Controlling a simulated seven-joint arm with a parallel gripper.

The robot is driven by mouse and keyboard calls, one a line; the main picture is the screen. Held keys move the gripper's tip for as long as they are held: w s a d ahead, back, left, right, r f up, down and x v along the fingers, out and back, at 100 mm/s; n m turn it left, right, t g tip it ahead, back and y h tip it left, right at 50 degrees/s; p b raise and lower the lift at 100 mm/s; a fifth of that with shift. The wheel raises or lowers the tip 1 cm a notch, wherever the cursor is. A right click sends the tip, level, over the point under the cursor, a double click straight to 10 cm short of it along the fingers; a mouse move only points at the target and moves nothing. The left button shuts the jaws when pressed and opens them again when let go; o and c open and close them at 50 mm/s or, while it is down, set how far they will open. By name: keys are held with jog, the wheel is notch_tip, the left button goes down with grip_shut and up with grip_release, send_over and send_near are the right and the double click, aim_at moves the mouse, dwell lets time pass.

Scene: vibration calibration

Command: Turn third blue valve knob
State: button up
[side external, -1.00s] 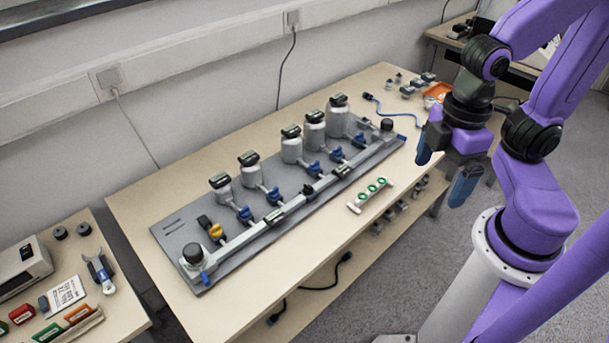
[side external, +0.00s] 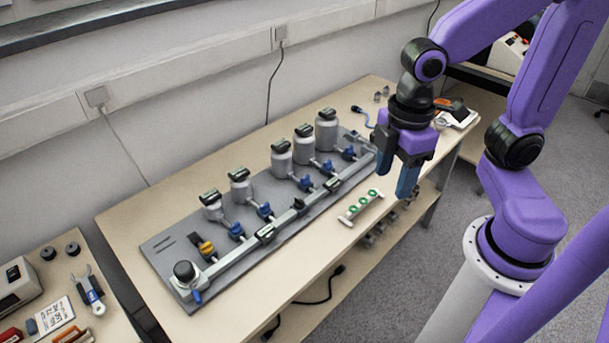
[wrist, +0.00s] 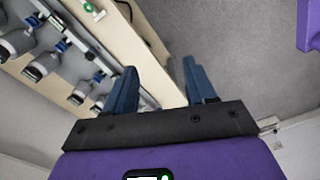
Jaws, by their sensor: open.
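A grey manifold board (side external: 155,248) lies along the bench with a long pipe and a row of grey canisters. Several blue valve knobs branch along it: the first (side external: 237,231) and second (side external: 265,210) nearest the yellow knob (side external: 205,247), the third (side external: 305,183) in the middle, then others (side external: 328,167) (side external: 349,153) farther back. My gripper (side external: 395,175) is open and empty, fingers pointing down, above the bench's front right, right of the knobs and touching none. In the wrist view its two blue fingers (wrist: 160,68) are apart, with a blue knob (wrist: 62,46) at upper left.
A small white rack with green rings (side external: 361,207) lies on the bench's front edge. The wall is behind the bench; open floor is in front.

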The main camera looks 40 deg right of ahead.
jog(key=w+a+f+n, duration=0.1)
jog(key=w, duration=1.1)
jog(key=n, duration=0.4)
send_over(304, 177)
notch_tip(304, 177, down, 9)
notch_tip(304, 177, down, 17)
jog(key=shift+f, duration=0.1)
jog(key=c, duration=1)
